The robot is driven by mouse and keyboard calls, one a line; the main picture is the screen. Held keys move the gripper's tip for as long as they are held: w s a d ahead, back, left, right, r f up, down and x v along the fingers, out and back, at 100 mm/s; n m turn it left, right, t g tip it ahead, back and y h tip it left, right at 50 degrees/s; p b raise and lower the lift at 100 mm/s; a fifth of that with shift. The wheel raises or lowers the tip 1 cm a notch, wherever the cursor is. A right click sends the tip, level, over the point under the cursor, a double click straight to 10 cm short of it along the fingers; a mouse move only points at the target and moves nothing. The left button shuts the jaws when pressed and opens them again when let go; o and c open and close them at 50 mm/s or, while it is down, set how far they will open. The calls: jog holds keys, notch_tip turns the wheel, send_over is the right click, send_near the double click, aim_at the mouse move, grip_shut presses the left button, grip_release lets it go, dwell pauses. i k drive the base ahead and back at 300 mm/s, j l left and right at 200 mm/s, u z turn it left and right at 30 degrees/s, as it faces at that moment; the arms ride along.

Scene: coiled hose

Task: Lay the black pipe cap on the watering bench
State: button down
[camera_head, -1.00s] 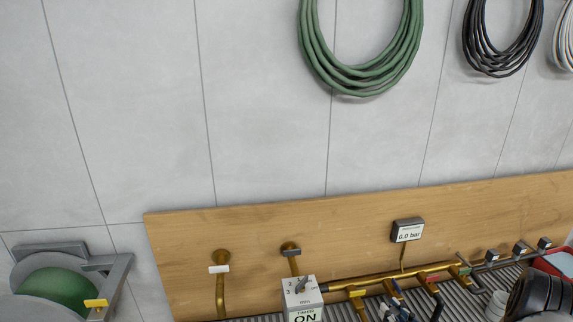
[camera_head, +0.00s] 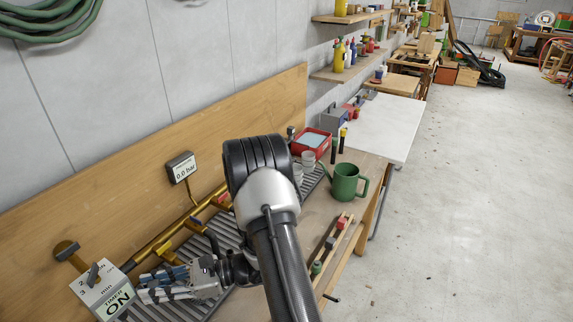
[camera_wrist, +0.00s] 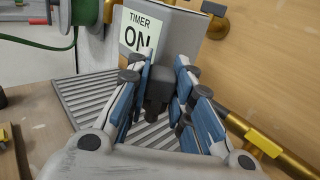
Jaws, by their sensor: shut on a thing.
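My gripper (camera_head: 150,291) is at the lower left of the head view, just in front of the timer box and over the slatted part of the watering bench (camera_head: 313,210). In the wrist view my gripper (camera_wrist: 158,95) is shut on a dark, blocky piece, which looks like the black pipe cap (camera_wrist: 157,88). The fingers cover its sides. The cap is not clear in the head view. The grey timer box (camera_head: 102,288) reads "TIMER ON" and stands close beyond the fingers in the wrist view.
A grey slatted grate (camera_wrist: 85,95) lies under my gripper. Brass pipework (camera_head: 165,235) with taps runs along the wooden backboard (camera_head: 225,125). A green watering can (camera_head: 345,183), a wooden rack (camera_head: 335,243) and a red tray (camera_head: 311,141) stand to the right.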

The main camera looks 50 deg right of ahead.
aim_at(313, 220)
jog(key=l+z, duration=0.15)
jog(key=l, duration=0.25)
jog(key=i+l+z, duration=0.15)
jog(key=l, duration=0.3)
jog(key=l+z, duration=0.15)
jog(key=l, duration=0.25)
jog(key=i+l+z, duration=0.1)
jog(key=l, duration=0.3)
jog(key=i+l+z, duration=0.15)
jog(key=l, duration=0.25)
jog(key=i+l+z, duration=0.15)
jog(key=l, duration=0.25)
jog(key=i+l+z, duration=0.15)
jog(key=l, duration=0.25)
jog(key=k, duration=0.05)
